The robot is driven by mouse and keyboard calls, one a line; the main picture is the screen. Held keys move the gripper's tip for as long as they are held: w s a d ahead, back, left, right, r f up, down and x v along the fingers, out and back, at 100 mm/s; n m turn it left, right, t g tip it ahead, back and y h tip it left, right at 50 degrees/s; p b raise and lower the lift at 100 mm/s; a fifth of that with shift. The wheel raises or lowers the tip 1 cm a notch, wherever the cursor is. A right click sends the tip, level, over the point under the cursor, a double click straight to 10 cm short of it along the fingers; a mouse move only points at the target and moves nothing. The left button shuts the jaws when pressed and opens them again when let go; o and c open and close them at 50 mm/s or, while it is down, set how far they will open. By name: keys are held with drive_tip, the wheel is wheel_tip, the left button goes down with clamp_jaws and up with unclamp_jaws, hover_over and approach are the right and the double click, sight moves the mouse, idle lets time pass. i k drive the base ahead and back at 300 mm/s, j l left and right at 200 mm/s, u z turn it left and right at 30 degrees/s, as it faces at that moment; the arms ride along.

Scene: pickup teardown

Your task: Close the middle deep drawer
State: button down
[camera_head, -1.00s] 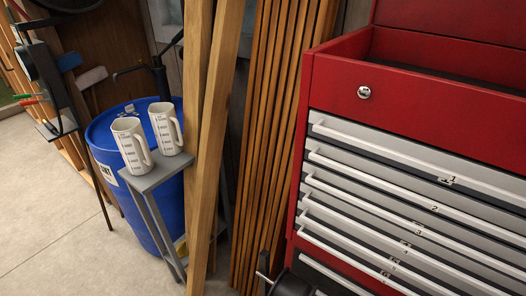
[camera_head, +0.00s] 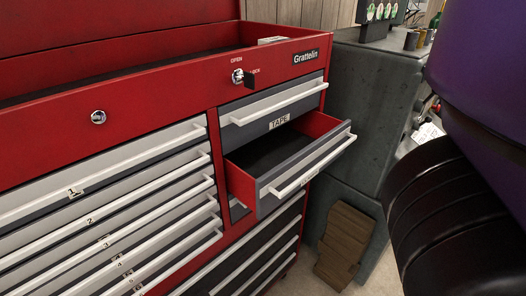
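The red tool chest (camera_head: 165,95) fills the left and middle of the head view. In its right column, the middle deep drawer (camera_head: 296,172) stands pulled out below the drawer labelled TAPE (camera_head: 272,103). It has a grey front, a white bar handle (camera_head: 312,166), red sides and a dark interior that looks empty. Its front label is hard to read. The TAPE drawer above it looks shut. A grey drawer front below it is mostly hidden behind the open drawer. My gripper is not in view; purple and black parts of my arm (camera_head: 450,215) fill the right edge.
Several shallow numbered drawers (camera_head: 110,190) on the left look shut, as do the wide dark lower drawers (camera_head: 245,262). A key sticks out of the lock (camera_head: 238,76). A grey cabinet (camera_head: 365,115) stands right of the chest, with brown stacked pieces (camera_head: 342,245) on the floor.

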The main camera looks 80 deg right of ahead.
sight(263, 173)
drive_tip(key=z, duration=1.55)
drive_tip(key=k+j+z, duration=0.2)
drive_tip(key=k+z, duration=0.15)
drive_tip(key=k+j+z, duration=0.1)
drive_tip(key=k+z, duration=0.3)
drive_tip(key=i, duration=0.05)
